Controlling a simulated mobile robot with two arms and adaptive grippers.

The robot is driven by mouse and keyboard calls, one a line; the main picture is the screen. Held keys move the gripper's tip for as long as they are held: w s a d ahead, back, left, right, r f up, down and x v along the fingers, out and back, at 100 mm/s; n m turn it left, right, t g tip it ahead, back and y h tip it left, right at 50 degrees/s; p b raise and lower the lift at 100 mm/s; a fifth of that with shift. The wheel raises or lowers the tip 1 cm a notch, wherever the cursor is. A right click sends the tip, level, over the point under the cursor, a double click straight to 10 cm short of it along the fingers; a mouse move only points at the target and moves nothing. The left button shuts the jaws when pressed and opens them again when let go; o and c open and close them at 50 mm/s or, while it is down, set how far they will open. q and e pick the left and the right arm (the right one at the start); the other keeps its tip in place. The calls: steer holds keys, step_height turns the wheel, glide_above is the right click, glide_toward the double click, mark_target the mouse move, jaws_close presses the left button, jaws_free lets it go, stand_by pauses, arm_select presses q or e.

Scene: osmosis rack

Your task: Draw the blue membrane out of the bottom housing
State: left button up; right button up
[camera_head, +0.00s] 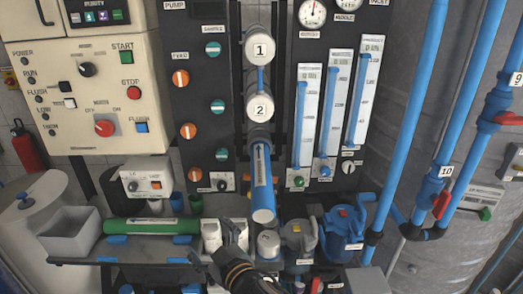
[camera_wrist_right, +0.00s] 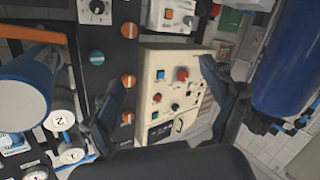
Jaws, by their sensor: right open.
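The blue membrane (camera_head: 263,196) sticks out a long way from the bottom housing (camera_head: 258,133), below the white caps numbered 1 and 2. In the right wrist view, the membrane (camera_wrist_right: 22,98) is at the left edge, outside my fingers. My right gripper (camera_head: 222,243) is open and empty, to the lower left of the membrane's free end and apart from it. Its spread fingers also show in the wrist view (camera_wrist_right: 168,100). My left gripper is not in view.
A green cylinder (camera_head: 150,226) lies on the bench, with a grey bin (camera_head: 72,232) to its left. A white cap (camera_head: 268,243) stands below the membrane's end, beside grey and blue pump-like units (camera_head: 347,225). Flow meters (camera_head: 330,110) and blue pipes (camera_head: 425,190) are at the right.

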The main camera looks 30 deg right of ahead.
steer(key=w+a+r+n+t+y, duration=0.1)
steer(key=a+r+n+t+y, duration=0.15)
steer(key=r, duration=0.35)
steer(key=w+a+r+n+t+y, duration=0.2)
steer(key=a+r+n+y, duration=0.1)
steer(key=r, duration=0.4)
steer(key=s+a+r+n+g+y, duration=0.25)
steer(key=a+n+g+y, duration=0.35)
steer(key=n, duration=0.3)
steer(key=s+a+r+n+g+y, duration=0.1)
steer(key=a+r+n+g+y, duration=0.3)
steer(key=a+n+y, duration=0.3)
steer(key=n+g+h, duration=0.3)
steer(key=g+h, duration=0.5)
steer(key=h, duration=1.3)
glide_toward(261, 170)
steer(key=shift+f+t, duration=0.25)
steer(key=shift+f, duration=0.35)
steer(key=shift+d, duration=0.2)
steer(key=shift+b+x, duration=2)
steer(key=shift+x, duration=1.6)
steer(key=shift+b+x, duration=1)
steer(key=shift+x, duration=1.15)
